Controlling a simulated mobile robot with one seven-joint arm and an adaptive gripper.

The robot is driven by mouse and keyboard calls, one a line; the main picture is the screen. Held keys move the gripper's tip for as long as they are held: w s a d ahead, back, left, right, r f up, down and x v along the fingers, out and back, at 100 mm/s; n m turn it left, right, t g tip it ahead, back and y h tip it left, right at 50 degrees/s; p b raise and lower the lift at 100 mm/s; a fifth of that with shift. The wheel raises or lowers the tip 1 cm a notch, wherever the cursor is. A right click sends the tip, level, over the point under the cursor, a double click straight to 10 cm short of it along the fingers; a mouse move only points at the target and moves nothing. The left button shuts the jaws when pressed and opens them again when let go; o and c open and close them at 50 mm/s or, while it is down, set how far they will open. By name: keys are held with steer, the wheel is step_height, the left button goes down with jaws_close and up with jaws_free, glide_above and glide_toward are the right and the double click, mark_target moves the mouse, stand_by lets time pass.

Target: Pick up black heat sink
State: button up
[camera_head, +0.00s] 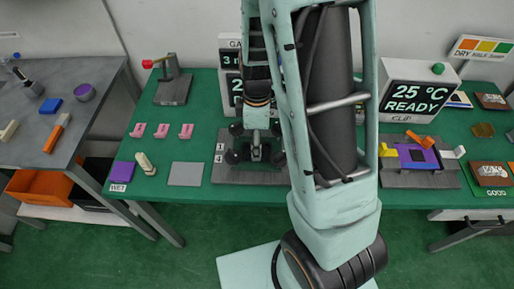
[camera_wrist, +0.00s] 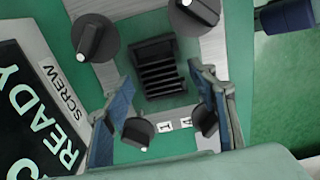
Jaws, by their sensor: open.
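The black finned heat sink (camera_wrist: 158,68) sits on a green surface framed by grey strips in the wrist view, with black knobs around it. My gripper (camera_wrist: 162,80) is open, with one blue-padded finger on each side of the heat sink's near end and nothing held. I cannot tell how high the fingertips are above it. In the head view my gripper (camera_head: 256,150) points down over the grey fixture (camera_head: 225,175) in the middle of the green table. There my own arm and gripper cover most of the fixture, and the heat sink is not clearly seen.
Knobs (camera_wrist: 97,38) stand close around the heat sink, two near my fingers. A dark display marked READY and SCREW (camera_wrist: 30,95) lies at left in the wrist view. In the head view, a grey plate (camera_head: 186,174) and pink pieces (camera_head: 162,131) lie left of the fixture.

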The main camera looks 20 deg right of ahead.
steer(key=shift+f, duration=0.4)
steer(key=c, duration=1.3)
steer(key=shift+o, duration=0.2)
steer(key=shift+r, duration=0.2)
